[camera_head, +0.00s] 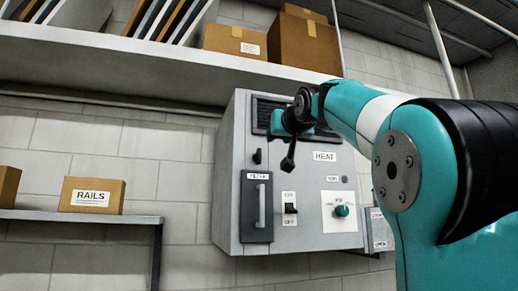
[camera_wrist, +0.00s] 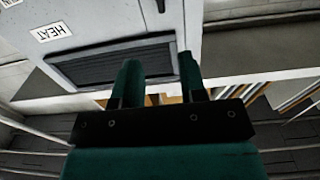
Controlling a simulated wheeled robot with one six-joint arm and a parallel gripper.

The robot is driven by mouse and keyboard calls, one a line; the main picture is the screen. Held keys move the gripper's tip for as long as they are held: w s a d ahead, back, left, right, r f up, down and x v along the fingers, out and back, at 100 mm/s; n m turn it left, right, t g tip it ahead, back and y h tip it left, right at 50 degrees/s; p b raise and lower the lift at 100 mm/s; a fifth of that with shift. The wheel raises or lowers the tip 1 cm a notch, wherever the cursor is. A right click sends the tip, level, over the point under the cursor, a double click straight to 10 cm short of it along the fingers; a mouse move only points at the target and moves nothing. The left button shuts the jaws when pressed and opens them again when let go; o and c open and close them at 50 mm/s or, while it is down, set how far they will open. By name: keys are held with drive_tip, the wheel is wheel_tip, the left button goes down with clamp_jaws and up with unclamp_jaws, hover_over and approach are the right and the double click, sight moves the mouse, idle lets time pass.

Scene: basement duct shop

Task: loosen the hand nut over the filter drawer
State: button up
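The hand nut (camera_head: 257,156) is a small dark knob on the grey heater cabinet, just above the filter drawer (camera_head: 256,225). The drawer front is dark, with a light upright handle and a FILTER label. In the wrist view a dark piece that looks like the nut (camera_wrist: 160,5) shows at the top edge. My gripper (camera_head: 280,122) is in front of the cabinet's grille, up and to the right of the nut. In the wrist view my gripper (camera_wrist: 160,72) has its two teal fingers apart with nothing held between them. It appears clear of the nut.
A long shelf (camera_head: 120,58) with boxes runs above. A lower left shelf (camera_head: 80,216) holds a RAILS box (camera_head: 92,195).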

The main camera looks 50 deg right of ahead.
sight(260, 151)
drive_tip(key=p+x, duration=0.7)
drive_tip(key=x, duration=0.8)
drive_tip(key=shift+w, duration=0.3)
drive_tip(key=shift+w+d+f+p, duration=0.1)
drive_tip(key=shift+w+d+p, duration=0.25)
drive_tip(key=shift+w, duration=0.25)
drive_tip(key=shift+c, duration=0.4)
drive_tip(key=c, duration=0.5)
